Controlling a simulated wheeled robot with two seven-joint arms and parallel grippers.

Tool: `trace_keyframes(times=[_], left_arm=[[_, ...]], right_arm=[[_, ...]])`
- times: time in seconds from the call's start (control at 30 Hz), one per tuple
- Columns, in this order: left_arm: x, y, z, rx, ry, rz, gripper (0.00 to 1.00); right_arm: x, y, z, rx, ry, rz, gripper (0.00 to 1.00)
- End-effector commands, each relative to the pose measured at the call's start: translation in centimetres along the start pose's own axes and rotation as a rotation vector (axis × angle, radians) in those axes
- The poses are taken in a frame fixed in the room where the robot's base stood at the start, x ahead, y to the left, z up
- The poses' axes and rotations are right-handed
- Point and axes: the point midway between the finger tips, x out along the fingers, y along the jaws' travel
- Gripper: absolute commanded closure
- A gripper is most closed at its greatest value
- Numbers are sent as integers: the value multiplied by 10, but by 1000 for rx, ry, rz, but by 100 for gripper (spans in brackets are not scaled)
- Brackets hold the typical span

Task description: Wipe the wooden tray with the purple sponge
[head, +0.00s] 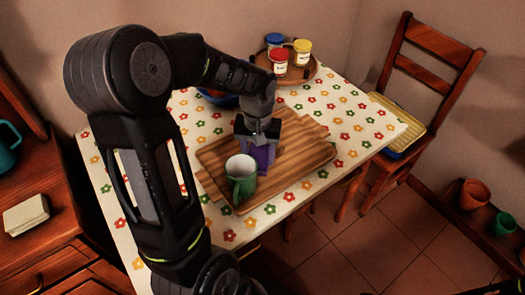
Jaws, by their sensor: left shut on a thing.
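The wooden tray (305,150) lies on a table with a flowered cloth. The purple sponge (262,157) is at the middle left of the tray, under my left gripper (259,143). My left gripper points down and is shut on the sponge. The sponge appears to be at the tray's surface, but I cannot tell whether it touches. A green mug (241,179) stands on the near left part of the tray, close beside the sponge. My right gripper does not show.
A round wooden stand (297,79) at the back holds jars with red, yellow and blue lids. A dark blue bowl (217,98) is partly hidden behind my left arm. A wooden chair (420,90) stands right of the table. The tray's right part is clear.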

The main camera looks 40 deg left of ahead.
Motion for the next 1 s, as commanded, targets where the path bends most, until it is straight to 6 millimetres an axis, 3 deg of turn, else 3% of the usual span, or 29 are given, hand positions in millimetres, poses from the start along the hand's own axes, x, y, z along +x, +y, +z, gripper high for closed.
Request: trace_keyframes(times=[0.2, 0.63, 1.0], left_arm=[[-1, -12, 12, -1, -3, -2, 79], [-1, -14, 14, -2, -1, -1, 79], [2, -33, 32, -2, -2, -1, 79]], right_arm=[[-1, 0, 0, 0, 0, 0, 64], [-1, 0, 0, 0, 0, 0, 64], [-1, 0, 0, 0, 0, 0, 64]])
